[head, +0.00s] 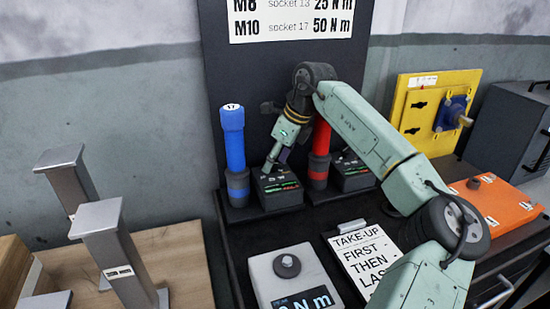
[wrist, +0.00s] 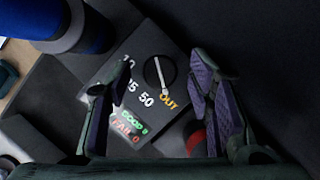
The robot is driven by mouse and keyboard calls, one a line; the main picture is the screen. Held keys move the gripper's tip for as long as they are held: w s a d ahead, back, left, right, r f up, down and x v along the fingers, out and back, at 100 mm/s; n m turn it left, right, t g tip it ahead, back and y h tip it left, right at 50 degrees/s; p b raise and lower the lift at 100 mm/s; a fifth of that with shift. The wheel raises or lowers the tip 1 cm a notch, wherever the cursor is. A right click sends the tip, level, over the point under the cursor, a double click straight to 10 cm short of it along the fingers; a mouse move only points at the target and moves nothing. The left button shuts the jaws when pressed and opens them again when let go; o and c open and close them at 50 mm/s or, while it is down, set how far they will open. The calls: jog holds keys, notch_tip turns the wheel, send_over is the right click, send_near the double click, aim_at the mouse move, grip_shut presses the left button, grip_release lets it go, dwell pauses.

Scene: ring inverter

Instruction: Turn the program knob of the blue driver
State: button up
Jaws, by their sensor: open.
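The blue driver (head: 233,140), tagged 17, stands upright at the left of the black rack. A dark control box (head: 279,195) sits just right of it. In the wrist view the box's program knob (wrist: 158,72) is a dark round dial with a white pointer line, whose lower end lies near the orange OUT label.
A red driver (head: 321,150) stands close right of the box, with a second control box (head: 353,172) beyond it. The blue driver's body (wrist: 85,30) is close by at the wrist view's upper left. A grey torque tester (head: 290,276) and a clipboard (head: 362,256) lie in front.

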aim_at(275, 164)
jog(key=shift+r, duration=0.1)
notch_tip(275, 164, up, 10)
dwell(0.4)
